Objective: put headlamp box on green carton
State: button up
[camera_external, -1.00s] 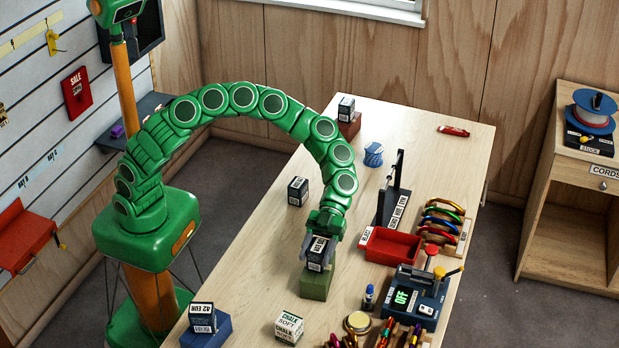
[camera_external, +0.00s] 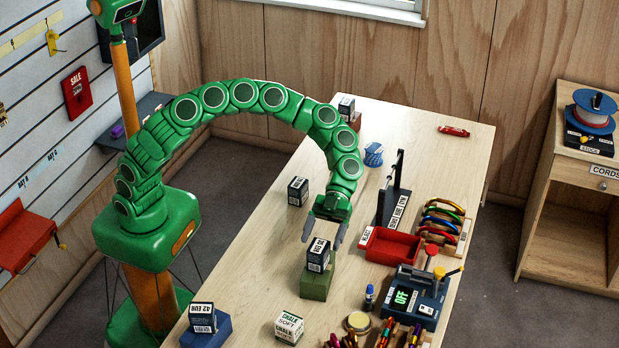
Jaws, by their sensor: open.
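A small dark box with a white label (camera_external: 318,256), which I take for the headlamp box though its print is too small to read, stands on top of the green carton (camera_external: 315,286). The carton sits on the wooden table near its middle. My gripper (camera_external: 322,236) is open just above and behind the box. Its two grey fingers are spread apart, and the box's top shows clear between and below them.
Another dark box (camera_external: 298,191) stands on the table to the left. A red tray (camera_external: 391,246) and a black upright stand (camera_external: 392,205) are to the right. A chalk box (camera_external: 289,327) and a blue carton bearing a box (camera_external: 208,330) are at the front.

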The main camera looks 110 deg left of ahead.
jog(key=v, duration=0.7)
jog(key=shift+a, duration=0.1)
